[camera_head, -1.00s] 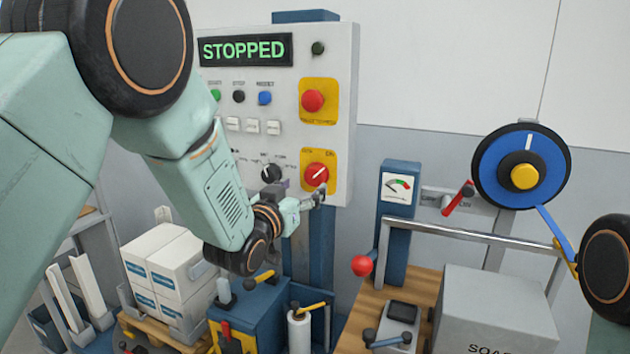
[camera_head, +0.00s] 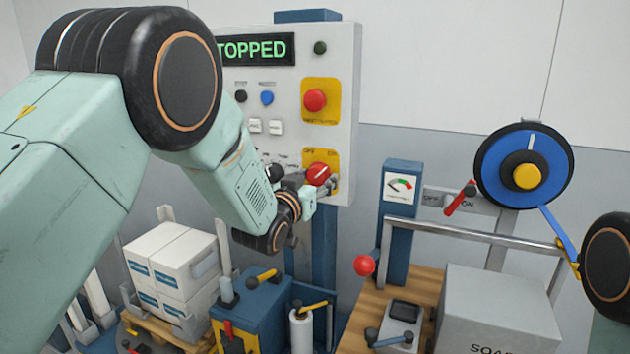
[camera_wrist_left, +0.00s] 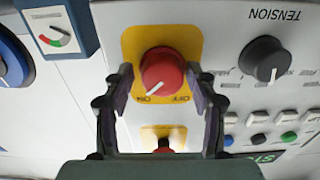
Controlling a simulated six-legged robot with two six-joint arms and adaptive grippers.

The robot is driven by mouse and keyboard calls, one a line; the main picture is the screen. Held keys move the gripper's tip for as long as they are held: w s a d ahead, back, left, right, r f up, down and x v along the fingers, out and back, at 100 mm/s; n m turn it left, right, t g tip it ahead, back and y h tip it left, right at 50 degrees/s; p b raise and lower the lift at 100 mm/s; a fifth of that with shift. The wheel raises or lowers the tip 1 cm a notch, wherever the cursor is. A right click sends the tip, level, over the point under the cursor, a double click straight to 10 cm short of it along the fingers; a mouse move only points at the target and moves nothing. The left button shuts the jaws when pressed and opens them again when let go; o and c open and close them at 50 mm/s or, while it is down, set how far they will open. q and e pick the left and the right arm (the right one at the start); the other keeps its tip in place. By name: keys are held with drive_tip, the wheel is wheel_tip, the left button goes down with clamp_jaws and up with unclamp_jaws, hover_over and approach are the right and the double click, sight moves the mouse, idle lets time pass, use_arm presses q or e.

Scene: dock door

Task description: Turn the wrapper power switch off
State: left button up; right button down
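The red rotary switch (camera_head: 319,174) sits on a yellow plate on the grey control panel (camera_head: 343,120). It also fills the middle of the left wrist view (camera_wrist_left: 163,68), which looks upside down. Its white pointer mark is turned toward the ON label; OFF is on the other side. My left gripper (camera_head: 325,188) is at this switch. In the left wrist view its two fingers stand open on either side of the knob, with small gaps showing. The lit display (camera_head: 254,49) on the panel is partly hidden by my arm and reads "TOPPED". My right gripper is not in view.
A red mushroom button (camera_head: 315,100) sits above the switch on another yellow plate. The black tension knob (camera_wrist_left: 265,59) is beside it. A red lever (camera_head: 460,197) with an OFF/ON plate is on the wall. A red ball handle (camera_head: 364,265) and rail (camera_head: 470,234) stand right.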

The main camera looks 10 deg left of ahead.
use_arm(q)
drive_tip(key=shift+a, duration=0.25)
drive_tip(key=c, duration=0.4)
drive_tip(key=shift+d, duration=0.1)
drive_tip(key=c, duration=0.4)
drive_tip(key=shift+n, duration=0.4)
drive_tip(key=shift+c, duration=0.3)
drive_tip(key=n+p, duration=0.1)
drive_tip(key=n, duration=0.2)
drive_tip(key=shift+n, duration=0.4)
drive_tip(key=n+p, duration=0.1)
drive_tip(key=n, duration=0.3)
drive_tip(key=shift+d+n, duration=0.1)
drive_tip(key=shift+n, duration=0.2)
drive_tip(key=n+p, duration=0.1)
drive_tip(key=n, duration=0.3)
drive_tip(key=shift+r+p, duration=0.1)
drive_tip(key=shift+p, duration=0.2)
drive_tip(key=n+p, duration=0.1)
drive_tip(key=n, duration=0.3)
drive_tip(key=shift+n, duration=0.5)
